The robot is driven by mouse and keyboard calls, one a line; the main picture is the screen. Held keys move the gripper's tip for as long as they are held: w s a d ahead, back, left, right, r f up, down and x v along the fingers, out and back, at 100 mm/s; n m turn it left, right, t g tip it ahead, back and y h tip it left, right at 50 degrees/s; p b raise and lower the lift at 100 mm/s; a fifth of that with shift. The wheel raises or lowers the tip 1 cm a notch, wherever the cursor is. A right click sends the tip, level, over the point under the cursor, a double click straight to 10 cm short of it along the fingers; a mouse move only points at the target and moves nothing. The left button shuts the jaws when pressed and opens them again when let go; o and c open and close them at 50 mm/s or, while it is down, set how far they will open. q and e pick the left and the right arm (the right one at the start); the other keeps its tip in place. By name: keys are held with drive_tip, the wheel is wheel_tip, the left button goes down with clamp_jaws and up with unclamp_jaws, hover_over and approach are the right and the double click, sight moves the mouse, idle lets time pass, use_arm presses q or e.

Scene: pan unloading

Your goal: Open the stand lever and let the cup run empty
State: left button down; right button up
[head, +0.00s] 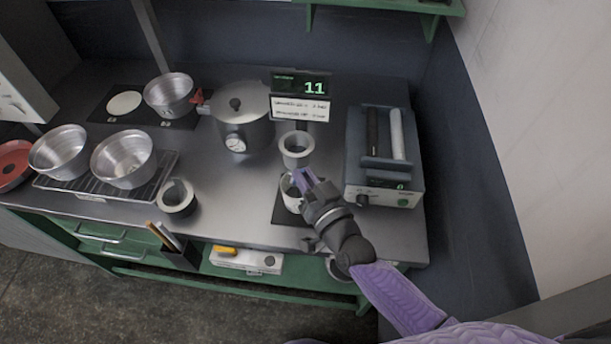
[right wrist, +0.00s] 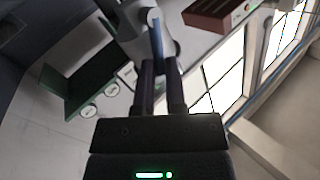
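In the right wrist view, a slim blue lever (right wrist: 157,38) hangs from a grey rounded stand part (right wrist: 152,17). My right gripper's dark fingers (right wrist: 160,68) stand on either side of the lever's end; whether they touch it cannot be told. The cup's contents are hidden. My left gripper is not in view.
A display reading 11 (head: 299,84) stands behind the cup. A grey device with two rollers (head: 384,195) is close on the right. A lidded pot (head: 241,117), steel bowls (head: 123,158) and a small dark-rimmed cup (head: 177,197) are to the left. Some counter between is clear.

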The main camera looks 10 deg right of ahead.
clamp_jaws()
drive_tip(key=b, duration=0.1)
drive_tip(key=f+m+t+b, duration=0.1)
drive_tip(key=b, duration=0.1)
drive_tip(key=shift+s+d, duration=0.1)
drive_tip(key=shift+d, duration=0.2)
drive_tip(key=shift+r+m, duration=0.2)
drive_tip(key=shift+m, duration=0.2)
drive_tip(key=o, duration=0.7)
unclamp_jaws()
drive_tip(key=shift+c, duration=0.2)
drive_tip(key=v, duration=1)
drive_tip(key=shift+d+f, duration=0.1)
drive_tip(key=shift+f, duration=0.05)
